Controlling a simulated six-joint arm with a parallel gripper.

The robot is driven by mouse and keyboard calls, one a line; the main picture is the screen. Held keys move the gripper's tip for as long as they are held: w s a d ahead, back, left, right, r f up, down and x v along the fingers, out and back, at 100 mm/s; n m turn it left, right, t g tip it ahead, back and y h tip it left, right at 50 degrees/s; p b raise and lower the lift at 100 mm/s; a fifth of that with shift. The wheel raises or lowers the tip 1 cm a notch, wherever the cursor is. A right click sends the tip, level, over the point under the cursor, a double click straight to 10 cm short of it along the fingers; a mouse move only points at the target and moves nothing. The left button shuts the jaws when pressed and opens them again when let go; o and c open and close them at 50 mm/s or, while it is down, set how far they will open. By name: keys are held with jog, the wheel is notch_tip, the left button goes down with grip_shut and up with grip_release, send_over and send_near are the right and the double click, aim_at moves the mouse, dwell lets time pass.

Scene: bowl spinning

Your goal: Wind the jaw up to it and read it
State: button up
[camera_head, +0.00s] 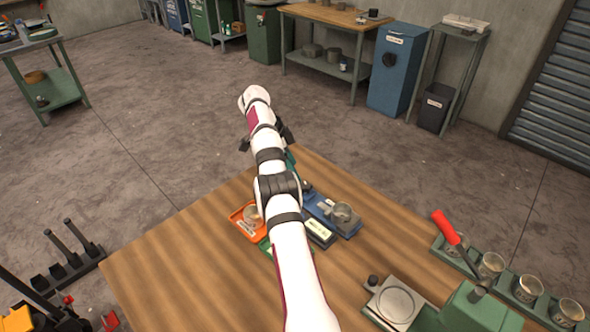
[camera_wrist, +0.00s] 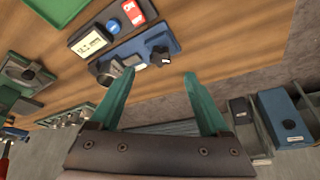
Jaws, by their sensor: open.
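A blue-based device (camera_head: 350,232) stands on the wooden bench, with a round metal piece (camera_head: 343,212) on its near right end. In the wrist view the blue base (camera_wrist: 140,45) carries a black knob (camera_wrist: 160,55) at one end and the metal piece (camera_wrist: 112,72) at the other. A dark readout box (camera_head: 320,231) lies beside it; its lit display (camera_wrist: 90,43) is too small to read surely. My gripper (camera_wrist: 160,74) has its green fingers spread and empty, pointing toward the blue device. In the head view my arm mostly hides it.
A plate scale (camera_head: 396,304), a red-handled lever (camera_head: 447,228) and a green rack of several cups (camera_head: 510,285) stand to the right. Bare bench (camera_head: 165,265) lies left.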

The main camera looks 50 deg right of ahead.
jog(key=n+g+h, duration=0.2)
jog(key=n+h, duration=0.6)
jog(key=n, duration=1.7)
send_near(306, 185)
jog(key=s+a+r, duration=0.2)
jog(key=s+r, duration=0.1)
jog(key=a+f+n+t+h, duration=0.15)
jog(key=a+n+t, duration=0.35)
jog(key=n, duration=1.3)
jog(key=x, duration=1.4)
jog(key=shift+s+d+r, duration=0.15)
jog(key=shift+s+d, duration=0.2)
jog(key=shift+d, duration=0.1)
jog(key=shift+h, duration=0.25)
grip_shut()
jog(key=m+g, duration=0.2)
jog(key=shift+w+g, duration=0.25)
jog(key=shift+g, duration=0.15)
jog(key=shift+m+g+y, duration=0.5)
jog(key=shift+m+g, duration=0.6)
jog(key=shift+g, duration=0.1)
